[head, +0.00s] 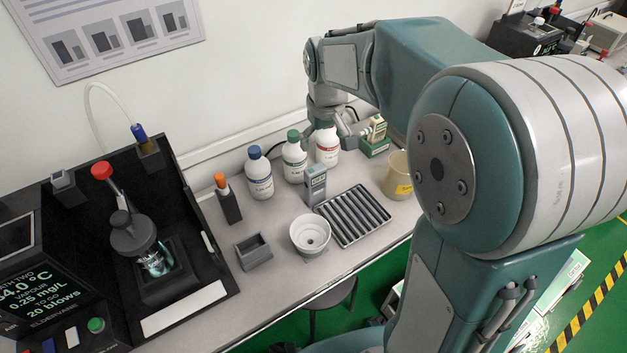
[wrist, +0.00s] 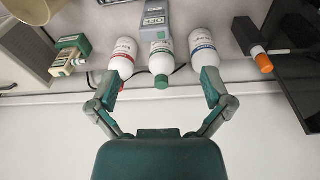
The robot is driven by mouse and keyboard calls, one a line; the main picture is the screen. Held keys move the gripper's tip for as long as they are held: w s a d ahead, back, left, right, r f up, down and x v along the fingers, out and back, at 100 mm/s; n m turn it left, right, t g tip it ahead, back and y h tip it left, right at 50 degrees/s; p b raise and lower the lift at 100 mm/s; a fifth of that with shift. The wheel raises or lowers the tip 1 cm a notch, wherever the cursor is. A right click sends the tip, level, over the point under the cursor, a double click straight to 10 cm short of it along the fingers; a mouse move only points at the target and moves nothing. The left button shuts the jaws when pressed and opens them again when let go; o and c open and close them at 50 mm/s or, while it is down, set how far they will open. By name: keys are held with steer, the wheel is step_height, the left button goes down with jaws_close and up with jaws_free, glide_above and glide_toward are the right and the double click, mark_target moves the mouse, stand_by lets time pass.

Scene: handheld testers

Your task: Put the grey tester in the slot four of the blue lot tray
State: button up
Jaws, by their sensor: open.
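The grey tester (head: 315,186) stands upright on the bench, between the white bottles and a ribbed grey tray. In the wrist view the grey tester (wrist: 155,20) shows past the green-capped bottle. My gripper (head: 331,132) is open and empty, near the bottles and toward the wall from the tester. In the wrist view my gripper (wrist: 167,83) has its fingers spread wide, with the green-capped bottle seen between them. I cannot make out a blue lot tray or a slot four in either view.
Several items crowd the bench: white bottles (head: 294,160), the ribbed tray (head: 352,216), a white cup (head: 310,235), a small grey box (head: 254,251), an orange-topped holder (head: 229,201), a beige beaker (head: 398,176) and a cream device on a green base (head: 376,147). A black apparatus (head: 200,290) stands left.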

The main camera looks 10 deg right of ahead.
steer(key=n+g, duration=0.1)
glide_above(315, 168)
steer(key=f, duration=0.6)
steer(key=shift+s+a+f, duration=0.15)
steer(key=shift+s+f, duration=0.2)
steer(key=shift+w+f, duration=0.3)
steer(key=shift+f, duration=0.2)
steer(key=f, duration=1)
steer(key=shift+d+f, duration=0.2)
steer(key=shift+f, duration=0.05)
steer(key=c, duration=1)
